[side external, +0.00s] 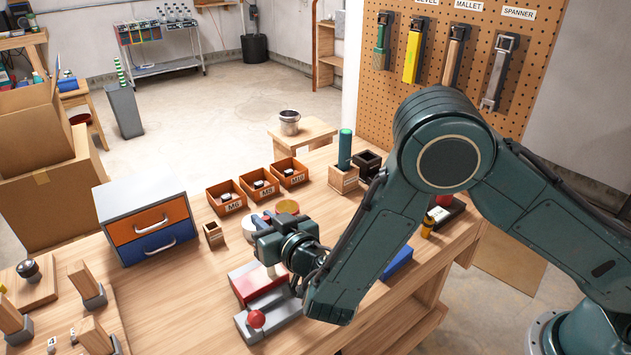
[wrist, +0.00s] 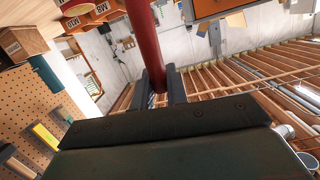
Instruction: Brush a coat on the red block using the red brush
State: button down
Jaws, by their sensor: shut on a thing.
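My gripper (wrist: 160,90) is shut on a red rod-like handle, which I take as the red brush (wrist: 143,35). In the side external view my gripper (side external: 268,238) is low over the bench. A small pale tip shows below it, over the red block (side external: 247,288); I cannot tell whether it touches the block. The red block is a flat slab on the bench, beside a grey part. The gripper and wrist hide part of the block and most of the brush.
A grey base with a red knob (side external: 256,319) stands in front of the block. Behind are open bins (side external: 226,197), round pots (side external: 287,206) and a wooden holder (side external: 343,178). A drawer cabinet (side external: 148,220) stands left, a blue block (side external: 397,263) right.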

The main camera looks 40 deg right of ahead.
jog(key=shift+d, duration=0.1)
jog(key=shift+w+d+f, duration=0.1)
jog(key=shift+w+d, duration=0.15)
jog(key=shift+d, duration=0.75)
jog(key=shift+a, duration=0.15)
jog(key=shift+a+f, duration=0.1)
jog(key=shift+a, duration=1.3)
jog(key=shift+a, duration=1.6)
